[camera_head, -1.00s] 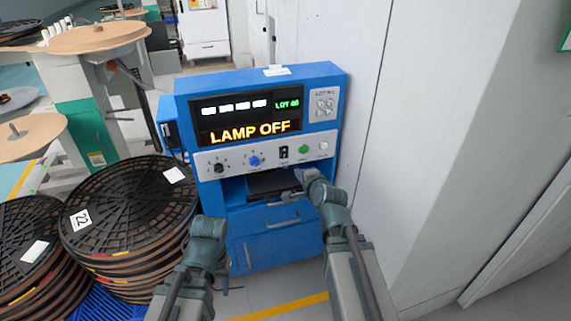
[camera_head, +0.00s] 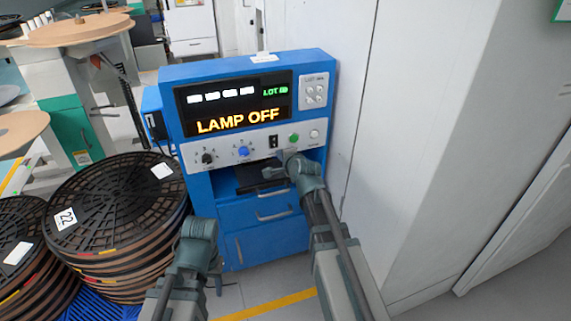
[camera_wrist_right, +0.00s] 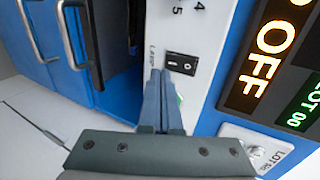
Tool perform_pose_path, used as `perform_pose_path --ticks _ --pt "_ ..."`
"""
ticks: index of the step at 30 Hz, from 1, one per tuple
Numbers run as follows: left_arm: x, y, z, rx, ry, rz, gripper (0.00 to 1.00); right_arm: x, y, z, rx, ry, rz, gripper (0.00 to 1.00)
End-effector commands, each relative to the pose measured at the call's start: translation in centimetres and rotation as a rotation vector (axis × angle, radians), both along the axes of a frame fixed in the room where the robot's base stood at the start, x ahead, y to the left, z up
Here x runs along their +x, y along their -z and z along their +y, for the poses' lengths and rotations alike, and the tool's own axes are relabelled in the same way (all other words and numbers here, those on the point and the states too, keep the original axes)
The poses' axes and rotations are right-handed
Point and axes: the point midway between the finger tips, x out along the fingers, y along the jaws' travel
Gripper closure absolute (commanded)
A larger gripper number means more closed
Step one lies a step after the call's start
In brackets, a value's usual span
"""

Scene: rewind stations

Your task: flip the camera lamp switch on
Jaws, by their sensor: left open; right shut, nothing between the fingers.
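The lamp switch is a small black rocker (camera_head: 273,141) on the white control strip of the blue station; it also shows in the right wrist view (camera_wrist_right: 182,64), beside a label reading "LAMP". The display (camera_head: 236,107) reads "LAMP OFF". My right gripper (camera_head: 272,172) is shut and empty, just below the strip in the head view. In the wrist view its closed fingertips (camera_wrist_right: 159,74) are right beside the switch; I cannot tell whether they touch it. My left gripper (camera_head: 198,230) is low in front of the station, away from the switch; its fingers are hidden.
A blue knob (camera_head: 243,152), a black knob (camera_head: 208,158) and a green button (camera_head: 294,138) share the strip. Handled drawers (camera_head: 262,240) are below. Stacked black reels (camera_head: 115,205) stand at left; a pale wall (camera_head: 430,150) bounds the right.

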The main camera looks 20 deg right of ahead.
Motion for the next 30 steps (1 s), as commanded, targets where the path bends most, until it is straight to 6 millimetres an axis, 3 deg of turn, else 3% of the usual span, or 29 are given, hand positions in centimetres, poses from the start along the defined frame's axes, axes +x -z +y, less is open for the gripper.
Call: perform_pose_path --ticks 3,9,30 --pt "0.0 0.3 0.0 0.0 0.0 0.0 0.5 2.1 0.3 0.0 -0.001 0.0 0.0 1.0" --pt "0.0 0.4 0.0 0.0 0.0 0.0 0.5 3.6 0.4 0.1 -0.001 0.0 0.0 1.0" --pt "0.0 0.6 0.0 0.0 0.0 0.0 0.5 4.4 0.6 0.2 -0.001 0.0 0.0 1.0"
